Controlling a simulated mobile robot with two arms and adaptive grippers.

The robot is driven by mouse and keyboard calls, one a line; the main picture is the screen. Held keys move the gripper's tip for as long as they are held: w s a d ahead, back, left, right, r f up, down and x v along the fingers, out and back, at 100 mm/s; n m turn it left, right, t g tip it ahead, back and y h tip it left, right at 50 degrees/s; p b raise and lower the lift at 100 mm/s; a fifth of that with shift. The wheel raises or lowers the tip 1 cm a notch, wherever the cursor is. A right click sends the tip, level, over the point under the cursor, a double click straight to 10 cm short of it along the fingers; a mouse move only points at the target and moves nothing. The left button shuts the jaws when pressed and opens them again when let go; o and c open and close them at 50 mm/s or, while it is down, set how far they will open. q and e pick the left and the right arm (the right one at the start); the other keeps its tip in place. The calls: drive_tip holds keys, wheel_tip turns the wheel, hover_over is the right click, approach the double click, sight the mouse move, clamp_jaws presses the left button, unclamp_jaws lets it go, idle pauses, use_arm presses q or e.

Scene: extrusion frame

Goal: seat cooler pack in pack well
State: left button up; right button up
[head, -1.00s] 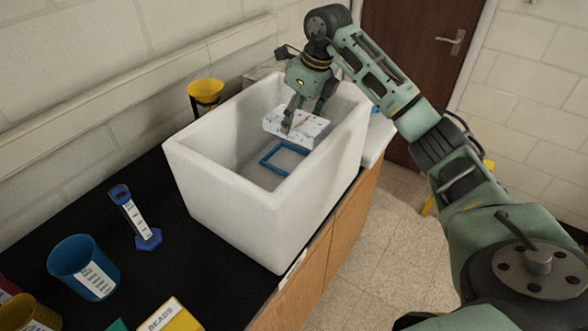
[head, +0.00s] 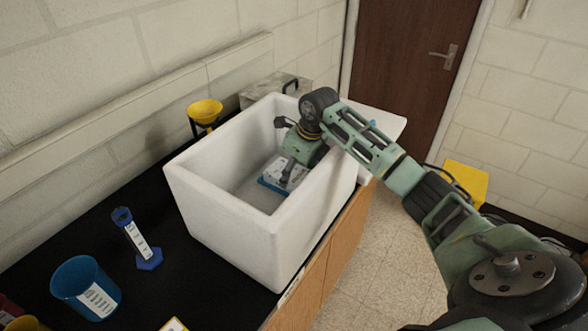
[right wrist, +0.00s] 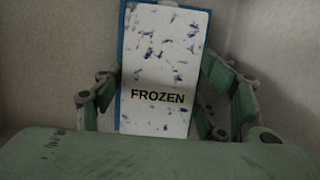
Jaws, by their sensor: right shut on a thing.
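The cooler pack (head: 272,172) is a white slab with blue flecks, down inside the white foam box (head: 183,185). The right wrist view shows its face (right wrist: 160,55) with the word FROZEN. The blue pack well frame (head: 268,186) shows along the pack's near edge, and the right wrist view shows its blue edge (right wrist: 121,55) along the pack's left side and top. The pack lies over the frame; I cannot tell whether it is fully down in it. My right gripper (head: 288,177) reaches into the box, shut on the pack. My left gripper is not in view.
The box's tall walls surround my right gripper closely. A yellow funnel (head: 205,110) stands behind the box. A yellow block (head: 465,182) stands at right.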

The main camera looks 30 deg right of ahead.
drive_tip(key=o, duration=1.5)
drive_tip(key=shift+c, duration=0.2)
drive_tip(key=shift+r, duration=0.1)
drive_tip(key=b+v, duration=0.3)
drive_tip(key=v, duration=0.9)
